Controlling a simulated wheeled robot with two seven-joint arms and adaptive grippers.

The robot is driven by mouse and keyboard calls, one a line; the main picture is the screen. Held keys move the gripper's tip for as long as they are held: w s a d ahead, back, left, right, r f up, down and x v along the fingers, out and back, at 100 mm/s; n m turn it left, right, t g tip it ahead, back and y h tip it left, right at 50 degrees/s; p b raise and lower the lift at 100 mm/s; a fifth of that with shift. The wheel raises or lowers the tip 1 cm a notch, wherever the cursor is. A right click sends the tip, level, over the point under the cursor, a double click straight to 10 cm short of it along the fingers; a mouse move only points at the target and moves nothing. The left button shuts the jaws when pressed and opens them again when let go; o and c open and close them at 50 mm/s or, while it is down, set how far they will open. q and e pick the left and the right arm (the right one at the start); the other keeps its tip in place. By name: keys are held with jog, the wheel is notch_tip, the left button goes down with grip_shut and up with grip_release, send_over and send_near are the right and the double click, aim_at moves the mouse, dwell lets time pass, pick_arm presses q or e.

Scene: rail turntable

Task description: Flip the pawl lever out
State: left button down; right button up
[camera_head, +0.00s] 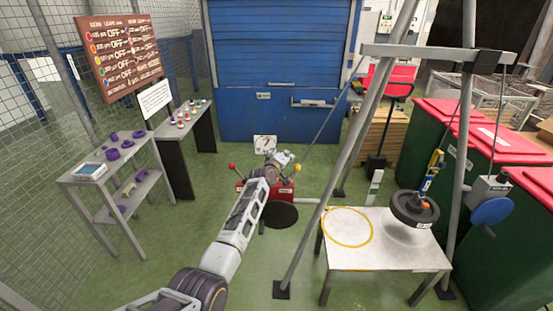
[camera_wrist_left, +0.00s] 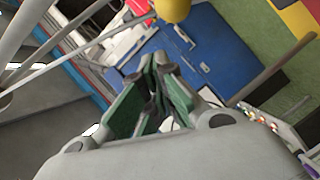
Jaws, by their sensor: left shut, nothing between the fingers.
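A red box (camera_head: 281,193) stands on the floor in the middle of the head view, partly hidden behind my left arm. A lever with a red knob (camera_head: 232,167) sticks out at its left. A yellow knob (camera_head: 298,168) shows at its right, close to my left gripper (camera_head: 285,158). In the left wrist view the yellow knob (camera_wrist_left: 173,8) lies beyond the fingertips and apart from them. My left gripper (camera_wrist_left: 158,82) is shut and empty. I cannot tell for certain which lever is the pawl lever. My right gripper is not in view.
A white dial (camera_head: 265,144) stands behind the box, and a black disc (camera_head: 281,215) is before it. At the right, a frame leg (camera_head: 345,150), a white table (camera_head: 375,258), a black weight (camera_head: 414,208) and a blue wheel (camera_head: 491,211) take up room.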

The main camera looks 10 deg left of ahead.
pick_arm(q)
jog(key=r+v, duration=0.2)
jog(key=v, duration=0.8)
dwell(0.9)
jog(key=shift+w, duration=0.1)
jog(key=shift+m, duration=0.3)
